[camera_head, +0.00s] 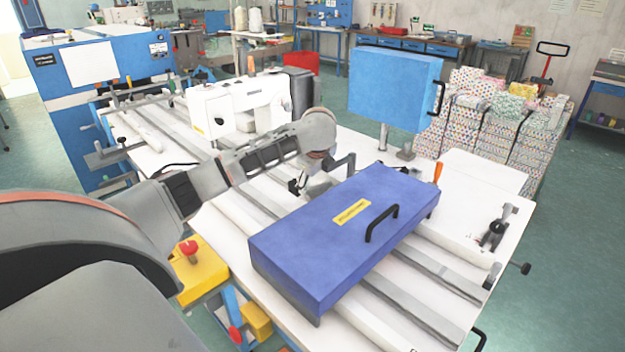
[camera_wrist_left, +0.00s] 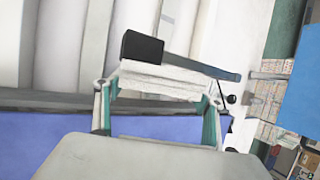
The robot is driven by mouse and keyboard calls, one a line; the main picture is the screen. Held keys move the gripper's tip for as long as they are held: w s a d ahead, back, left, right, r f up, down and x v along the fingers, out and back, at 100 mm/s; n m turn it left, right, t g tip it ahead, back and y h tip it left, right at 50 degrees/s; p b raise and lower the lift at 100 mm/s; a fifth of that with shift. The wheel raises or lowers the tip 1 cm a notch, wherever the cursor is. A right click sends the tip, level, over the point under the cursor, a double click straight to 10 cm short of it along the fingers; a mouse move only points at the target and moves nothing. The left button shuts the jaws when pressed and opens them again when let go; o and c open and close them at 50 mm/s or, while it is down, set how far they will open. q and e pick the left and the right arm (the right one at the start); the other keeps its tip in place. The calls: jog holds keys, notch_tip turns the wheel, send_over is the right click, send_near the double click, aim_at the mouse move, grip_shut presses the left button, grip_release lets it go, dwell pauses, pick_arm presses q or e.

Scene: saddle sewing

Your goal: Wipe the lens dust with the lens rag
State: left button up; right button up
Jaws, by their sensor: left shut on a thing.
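My left gripper (camera_head: 300,185) is low over the white table, just behind the blue case (camera_head: 340,240) with a black handle. In the left wrist view its two fingers (camera_wrist_left: 160,88) are closed on a white, layered, cloth-like piece, which looks like the lens rag (camera_wrist_left: 165,80). A black block on a dark bar (camera_wrist_left: 143,47) lies just beyond the rag, touching or very close; I cannot tell which. In the head view the rag is not clear. I cannot make out a lens or dust on it. My right gripper is not in view.
A white sewing machine (camera_head: 238,108) stands behind my left arm. A blue panel (camera_head: 394,88) rises on a post at the table's back right. Long rails and white rolls run across the table. An orange-handled tool (camera_head: 437,172) stands beside the case.

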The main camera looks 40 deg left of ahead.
pick_arm(q)
jog(key=shift+s+a, duration=0.1)
jog(key=shift+s, duration=1.2)
jog(key=shift+s+a, duration=0.1)
jog(key=shift+s, duration=0.55)
jog(key=shift+s+a, duration=0.15)
jog(key=shift+s, duration=1.05)
jog(key=shift+d, duration=0.65)
